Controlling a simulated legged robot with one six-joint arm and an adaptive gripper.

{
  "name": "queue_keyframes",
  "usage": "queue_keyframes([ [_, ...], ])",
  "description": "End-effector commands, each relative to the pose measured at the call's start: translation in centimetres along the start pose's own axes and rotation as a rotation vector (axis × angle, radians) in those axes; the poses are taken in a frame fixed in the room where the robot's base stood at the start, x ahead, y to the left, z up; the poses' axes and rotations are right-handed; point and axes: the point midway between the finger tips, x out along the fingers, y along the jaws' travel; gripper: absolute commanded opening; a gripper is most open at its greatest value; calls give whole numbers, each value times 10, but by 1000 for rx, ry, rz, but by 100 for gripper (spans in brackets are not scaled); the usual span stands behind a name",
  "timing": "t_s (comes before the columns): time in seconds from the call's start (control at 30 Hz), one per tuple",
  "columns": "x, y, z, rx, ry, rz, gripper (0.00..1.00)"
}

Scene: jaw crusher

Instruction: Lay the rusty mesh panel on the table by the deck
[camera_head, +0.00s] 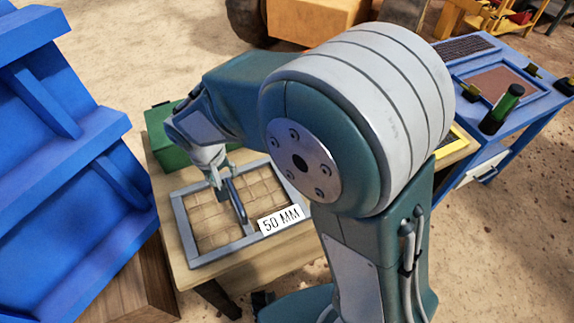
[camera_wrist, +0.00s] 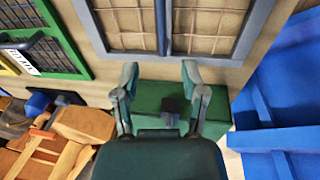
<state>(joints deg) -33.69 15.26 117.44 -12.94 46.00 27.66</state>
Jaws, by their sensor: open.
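A mesh panel (camera_head: 188,228) with a grey frame, brown wires and a "50 MM" label lies flat on the wooden table (camera_head: 240,265). I take it for the rusty mesh panel. Its frame and middle bar also show at the top of the wrist view (camera_wrist: 165,30). My gripper (camera_head: 228,190) is over the panel by the middle bar. In the wrist view its two fingers (camera_wrist: 160,76) are spread with nothing between them. I cannot tell whether they touch the bar. The blue deck (camera_head: 545,115) is at the right, partly hidden by my arm.
A green box (camera_head: 172,150) stands at the table's back edge. A large blue structure (camera_head: 60,130) rises close on the left. A green-framed mesh panel (camera_wrist: 45,50) lies at the left of the wrist view. A dark green cylinder (camera_head: 502,110) stands on the deck.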

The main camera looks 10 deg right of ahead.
Motion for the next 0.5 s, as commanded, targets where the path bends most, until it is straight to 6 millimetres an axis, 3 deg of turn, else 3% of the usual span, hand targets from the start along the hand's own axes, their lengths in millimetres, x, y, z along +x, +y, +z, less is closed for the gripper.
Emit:
queue_keyframes([
  [0.17,-20,24,5,30,26,-17,55],
  [0.5,-98,121,59,152,158,-72,55],
])
